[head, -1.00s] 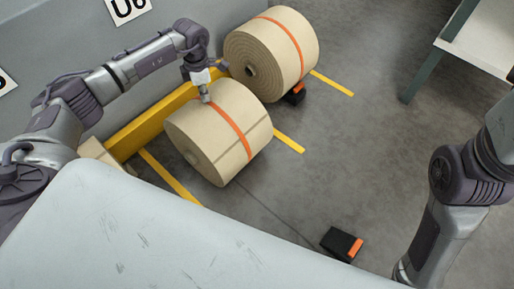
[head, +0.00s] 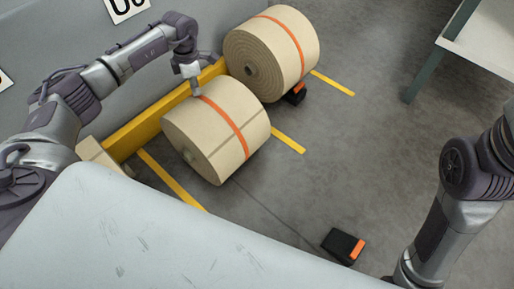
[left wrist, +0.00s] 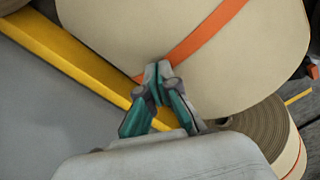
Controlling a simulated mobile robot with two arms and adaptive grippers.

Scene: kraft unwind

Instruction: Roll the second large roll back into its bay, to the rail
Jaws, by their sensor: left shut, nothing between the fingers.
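The nearer large tan roll (head: 205,120) with an orange band lies on its side, its flat end facing lower left. It is close beside the yellow rail (head: 140,122); I cannot tell if they touch. My left gripper (head: 195,92) is shut and empty at the roll's upper, rail-side surface. In the left wrist view the shut fingertips (left wrist: 157,72) are at the roll (left wrist: 185,30) by its orange band, with the rail (left wrist: 70,55) to the left. The far large roll (head: 290,60) lies farther along the rail and shows in the left wrist view (left wrist: 262,128). My right gripper is out of view.
Yellow floor lines (head: 289,140) mark the bays. A black and orange chock (head: 343,246) lies on the open floor; another (head: 294,94) is beside the far roll. A white table (head: 482,40) with green legs stands at upper right.

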